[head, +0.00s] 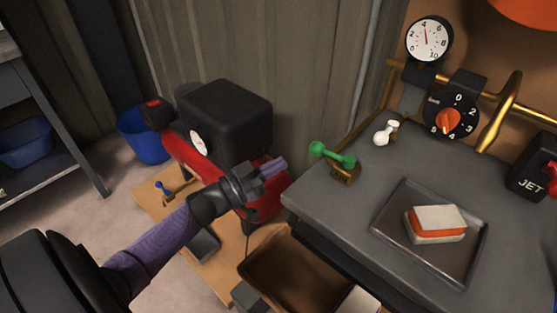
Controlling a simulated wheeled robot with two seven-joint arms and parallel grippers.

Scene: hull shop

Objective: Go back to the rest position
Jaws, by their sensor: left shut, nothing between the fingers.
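My left gripper (274,168) is shut and empty. My left arm reaches in from the lower left, and the gripper is in the air left of the grey bench (333,211), in front of a red and black machine (224,118). It does not appear to touch anything, though the gap to the machine cannot be judged. My right gripper is not in view.
On the bench are a green-handled valve (332,154), a white-knobbed part (385,133) and a metal tray (390,232) holding a white and orange block (436,224). A dial (452,118) and gauge (428,40) stand behind. An open drawer (290,270) juts below the bench. A blue bucket (140,138) stands left.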

